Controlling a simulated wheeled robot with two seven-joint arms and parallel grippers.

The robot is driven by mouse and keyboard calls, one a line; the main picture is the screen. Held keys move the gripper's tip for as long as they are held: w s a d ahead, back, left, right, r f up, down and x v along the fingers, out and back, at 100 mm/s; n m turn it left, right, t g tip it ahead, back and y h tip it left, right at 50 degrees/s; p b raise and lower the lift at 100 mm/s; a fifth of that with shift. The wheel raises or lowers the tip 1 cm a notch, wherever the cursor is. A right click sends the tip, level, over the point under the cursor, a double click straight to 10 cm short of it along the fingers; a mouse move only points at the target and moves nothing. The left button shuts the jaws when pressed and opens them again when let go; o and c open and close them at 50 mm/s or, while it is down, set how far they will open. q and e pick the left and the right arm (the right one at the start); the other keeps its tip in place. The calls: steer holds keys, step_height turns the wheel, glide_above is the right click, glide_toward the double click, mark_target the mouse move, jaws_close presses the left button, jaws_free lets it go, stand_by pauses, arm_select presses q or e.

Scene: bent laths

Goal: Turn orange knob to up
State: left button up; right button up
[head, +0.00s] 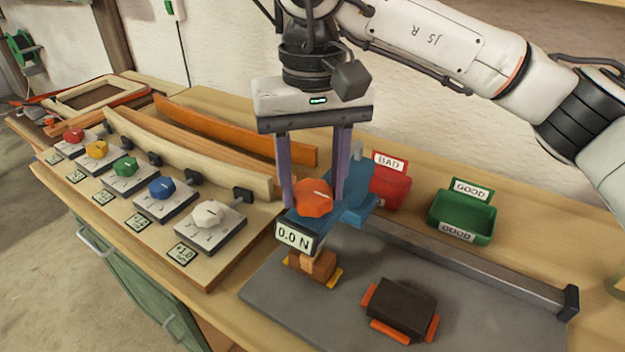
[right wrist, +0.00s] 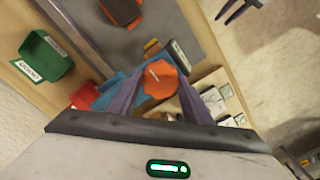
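The orange knob (head: 313,198) sits on top of a blue fixture (head: 352,203) behind a small display reading 0.0 N. In the head view its white mark points right. The knob (right wrist: 160,80) also shows in the right wrist view. My right gripper (head: 314,203) is above the fixture, pointing down, its purple fingers apart on either side of the knob. I see no firm contact; the fingers look open around it. My left gripper is outside the head view; what looks like its two dark fingers (right wrist: 232,11), apart and empty, shows at the top right of the right wrist view.
A board with red, yellow, green, blue and white knobs (head: 210,213) stands at left, with bent laths (head: 190,150) behind. A red BAD bin (head: 391,186) and green GOOD bin (head: 463,217) stand at right. A dark block (head: 402,305) lies on the grey plate in front.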

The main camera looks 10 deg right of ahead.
mark_target(313, 191)
steer(key=o, duration=0.4)
steer(key=shift+o, duration=0.2)
steer(key=shift+r, duration=0.1)
step_height(313, 191, up, 10)
steer(key=shift+p, duration=0.35)
steer(key=shift+r, duration=0.1)
